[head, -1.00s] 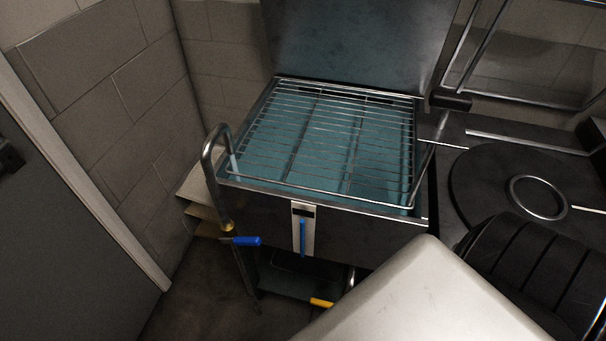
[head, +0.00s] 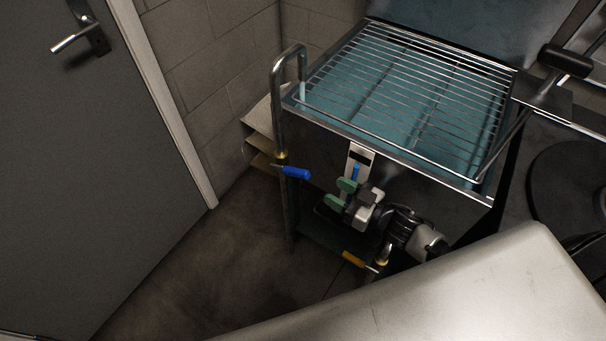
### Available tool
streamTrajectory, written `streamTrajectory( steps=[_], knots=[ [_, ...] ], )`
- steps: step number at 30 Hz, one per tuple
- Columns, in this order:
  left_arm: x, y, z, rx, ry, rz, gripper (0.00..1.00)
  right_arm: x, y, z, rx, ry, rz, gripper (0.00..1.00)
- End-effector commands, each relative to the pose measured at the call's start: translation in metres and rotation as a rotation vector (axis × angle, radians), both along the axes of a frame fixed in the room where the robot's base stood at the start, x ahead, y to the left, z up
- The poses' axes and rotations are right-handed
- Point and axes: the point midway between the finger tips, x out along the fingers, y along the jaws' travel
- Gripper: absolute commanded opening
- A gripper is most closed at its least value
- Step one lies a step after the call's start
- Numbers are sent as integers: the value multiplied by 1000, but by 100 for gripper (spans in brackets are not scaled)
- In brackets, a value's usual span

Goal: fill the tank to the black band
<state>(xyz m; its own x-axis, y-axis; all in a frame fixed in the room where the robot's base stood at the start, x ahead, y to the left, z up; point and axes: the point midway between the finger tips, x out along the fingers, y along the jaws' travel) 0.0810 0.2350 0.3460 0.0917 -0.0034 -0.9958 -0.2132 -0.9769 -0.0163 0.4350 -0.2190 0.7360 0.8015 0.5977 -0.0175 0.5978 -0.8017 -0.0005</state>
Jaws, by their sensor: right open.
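The tank (head: 460,180) is a dark metal basin holding teal water under a wire rack (head: 410,85). The tap's blue lever (head: 296,173) points right. On the tank front, a pale gauge plate (head: 369,152) carries a black band (head: 359,155), with the top of a blue column (head: 356,171) just below the band. My right gripper (head: 340,194) is open and empty, its green fingertips in front of the gauge's lower part, right of and below the blue lever. My left gripper is out of view.
A yellow-handled valve (head: 354,259) sits low under the tank. The raised lid (head: 450,25) stands behind the rack. A grey door (head: 80,170) is at the left. The floor (head: 230,240) between door and tank is clear.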

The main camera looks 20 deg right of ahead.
Motion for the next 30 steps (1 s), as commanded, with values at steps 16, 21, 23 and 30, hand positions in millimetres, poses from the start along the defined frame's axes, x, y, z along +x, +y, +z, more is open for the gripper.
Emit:
streamTrajectory(
  steps=[16,21,23,30],
  knots=[
    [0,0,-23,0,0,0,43,58,49,7,12,-20,23,47],
    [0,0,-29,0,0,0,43,76,64,7,11,-16,22,47],
    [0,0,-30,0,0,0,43,80,67,7,11,-16,23,47],
    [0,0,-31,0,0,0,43,85,71,8,10,-15,21,47]
  ],
)
